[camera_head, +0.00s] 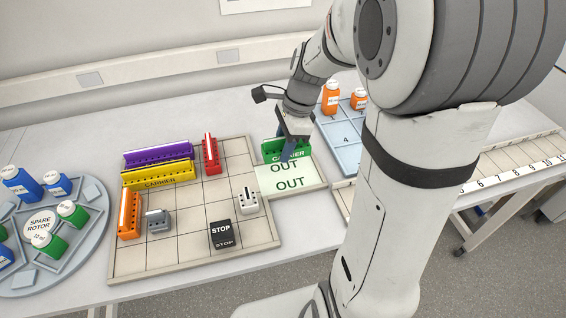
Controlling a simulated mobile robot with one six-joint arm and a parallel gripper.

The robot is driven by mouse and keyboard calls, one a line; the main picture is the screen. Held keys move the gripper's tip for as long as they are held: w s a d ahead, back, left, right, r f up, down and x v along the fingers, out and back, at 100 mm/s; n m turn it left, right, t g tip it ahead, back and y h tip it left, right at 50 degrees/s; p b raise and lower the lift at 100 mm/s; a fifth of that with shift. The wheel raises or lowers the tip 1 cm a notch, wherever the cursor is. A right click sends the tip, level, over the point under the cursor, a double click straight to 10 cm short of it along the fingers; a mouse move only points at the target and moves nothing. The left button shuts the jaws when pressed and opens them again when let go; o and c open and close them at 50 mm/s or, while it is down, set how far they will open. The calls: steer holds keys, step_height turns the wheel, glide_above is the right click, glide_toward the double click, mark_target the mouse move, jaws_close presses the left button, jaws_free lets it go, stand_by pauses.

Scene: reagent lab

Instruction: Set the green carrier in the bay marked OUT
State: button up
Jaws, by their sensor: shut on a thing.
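The green carrier (271,149), with CARRIER lettered on its front, is at the back of the white bay marked OUT (285,173), at the right edge of the gridded board. My gripper (288,153) reaches down from above and is shut on the carrier near its middle. The carrier looks upright. I cannot tell whether its underside touches the bay floor. The fingers hide part of the carrier.
The gridded board (190,255) holds a purple carrier (158,152), a yellow carrier (160,174), red, orange, grey and white blocks, and a black STOP block (222,233). A round spare rotor (70,270) stands left. A blue tray (338,146) with orange bottles lies right of the bay.

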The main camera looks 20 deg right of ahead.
mark_target(280, 177)
step_height(280, 177, down, 4)
steer(key=shift+w+r, duration=0.1)
steer(key=shift+f, duration=1.95)
steer(key=shift+f, duration=0.15)
steer(key=o, duration=1)
steer(key=shift+o, duration=0.2)
